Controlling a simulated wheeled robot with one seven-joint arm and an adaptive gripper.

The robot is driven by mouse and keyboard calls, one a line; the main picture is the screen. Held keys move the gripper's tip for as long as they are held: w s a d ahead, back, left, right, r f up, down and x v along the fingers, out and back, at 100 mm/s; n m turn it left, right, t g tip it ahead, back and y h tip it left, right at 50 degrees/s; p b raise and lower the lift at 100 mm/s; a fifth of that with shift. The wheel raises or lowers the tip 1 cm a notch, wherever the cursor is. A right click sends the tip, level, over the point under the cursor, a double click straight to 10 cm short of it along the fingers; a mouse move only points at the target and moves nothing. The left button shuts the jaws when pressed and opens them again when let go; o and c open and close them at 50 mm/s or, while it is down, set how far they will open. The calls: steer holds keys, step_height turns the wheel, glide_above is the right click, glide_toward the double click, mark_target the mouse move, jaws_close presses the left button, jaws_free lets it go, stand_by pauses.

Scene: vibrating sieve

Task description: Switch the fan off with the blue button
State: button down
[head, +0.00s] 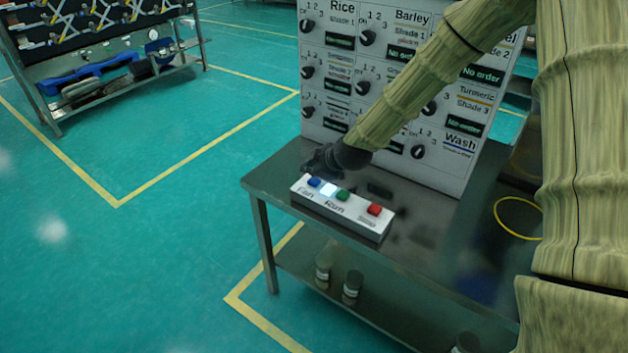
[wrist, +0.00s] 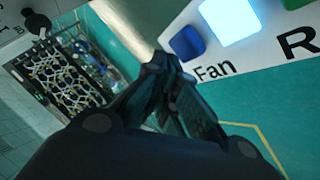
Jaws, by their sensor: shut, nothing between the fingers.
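The white control box (head: 345,208) lies on the dark metal table. The blue button (head: 314,182) is at its left end, above the label "Fan". Beside it are a lit white-blue button (head: 328,189), a green button (head: 342,195) and a red button (head: 374,210). My gripper (head: 312,168) is shut and empty, just behind the box's left end. In the wrist view the fingertips (wrist: 158,62) are close to the blue button (wrist: 187,43), a little to its left in the picture. The lit button (wrist: 229,20) glows there too. I cannot tell whether the fingertips touch the box.
A tall panel (head: 312,118) with knobs and "No order" displays stands behind the box. Jars (head: 352,284) stand on the lower shelf. A rack (head: 100,60) stands at the back left. The green floor (head: 140,250) at left is clear.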

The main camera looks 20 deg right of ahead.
mark_target(312, 181)
steer(key=shift+f, duration=0.1)
stand_by(0.6)
steer(key=shift+f, duration=0.35)
steer(key=shift+f+b, duration=0.5)
stand_by(0.9)
steer(key=shift+r, duration=0.2)
steer(key=shift+r+p, duration=0.65)
steer(key=shift+r, duration=0.1)
steer(key=shift+r+p, duration=1.7)
steer(key=shift+r, duration=0.85)
